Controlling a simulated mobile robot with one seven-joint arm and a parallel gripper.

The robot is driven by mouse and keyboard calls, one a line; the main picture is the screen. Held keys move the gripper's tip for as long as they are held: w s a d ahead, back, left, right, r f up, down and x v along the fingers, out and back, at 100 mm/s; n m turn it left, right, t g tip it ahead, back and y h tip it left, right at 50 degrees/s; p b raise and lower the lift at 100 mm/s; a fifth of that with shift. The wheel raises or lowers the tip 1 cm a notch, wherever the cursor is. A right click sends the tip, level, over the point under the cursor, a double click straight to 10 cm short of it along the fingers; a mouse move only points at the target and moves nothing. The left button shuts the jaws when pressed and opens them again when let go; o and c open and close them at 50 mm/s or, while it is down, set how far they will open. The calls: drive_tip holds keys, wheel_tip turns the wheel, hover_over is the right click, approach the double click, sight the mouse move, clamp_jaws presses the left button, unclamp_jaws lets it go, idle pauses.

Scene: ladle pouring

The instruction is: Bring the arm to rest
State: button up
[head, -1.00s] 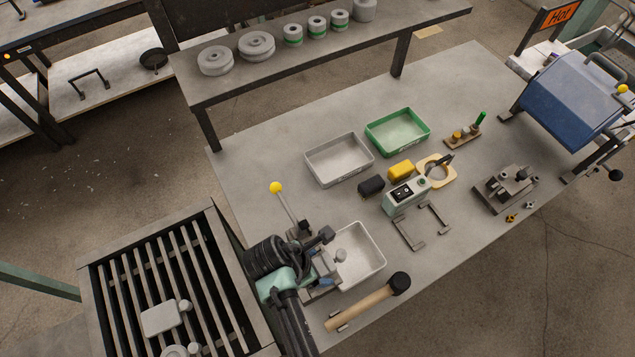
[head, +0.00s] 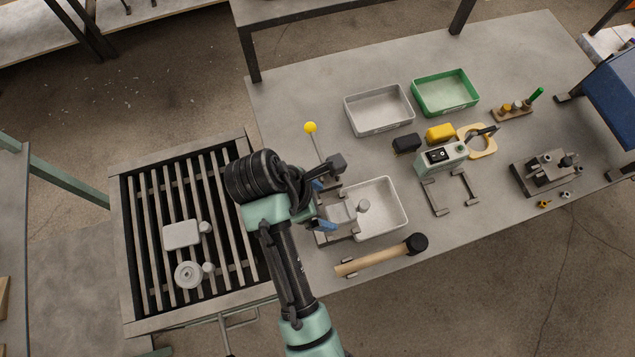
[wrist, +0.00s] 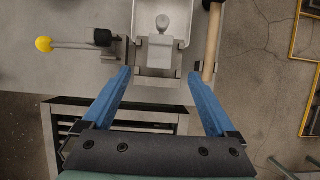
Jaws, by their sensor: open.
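My gripper (wrist: 158,105) is open and empty in the wrist view, with its two blue fingers spread wide apart. In the head view it (head: 322,205) shows only partly, with the wrist and a dark arm link covering much of it. It is over the near left part of the grey table, beside the lever device with a yellow knob (head: 310,127). A grey metal fixture (wrist: 160,52) lies ahead of the fingers in the wrist view, in front of a pale tray (head: 388,213). I cannot tell the height of the gripper above the table.
The slatted grate (head: 150,270) holds pale cast pieces at the left. A mallet (head: 375,260) lies near the table's front edge. Grey (head: 379,128) and green (head: 446,112) trays stand farther back. A small device (head: 441,158) and a dark fixture (head: 545,188) are to the right.

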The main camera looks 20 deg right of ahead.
drive_tip(key=w+a+r+m+t+y+b, duration=0.15)
drive_tip(key=w+r+m+t, duration=0.45)
drive_tip(key=w+r, duration=0.65)
drive_tip(key=w+a+r+m+t+y+b, duration=0.1)
drive_tip(key=w+a+r+m+t+b, duration=0.2)
drive_tip(key=w+r+t, duration=0.95)
drive_tip(key=s+a+r+m+t, duration=0.1)
drive_tip(key=s+r+m, duration=0.3)
drive_tip(key=r, duration=0.7)
drive_tip(key=s+r+m+t, duration=0.2)
drive_tip(key=s+r, duration=0.3)
drive_tip(key=r, duration=0.7)
drive_tip(key=s+a+r+m+t+y, duration=0.1)
drive_tip(key=s+r+t, duration=0.4)
drive_tip(key=s+r, duration=0.5)
wheel_tip(320, 180, up, 2)
drive_tip(key=shift+s+a+r+m+t+y+b, duration=0.3)
drive_tip(key=shift+m+y, duration=0.25)
drive_tip(key=shift+m, duration=0.65)
drive_tip(key=shift+w+d+f, duration=0.1)
drive_tip(key=shift+w+f, duration=0.05)
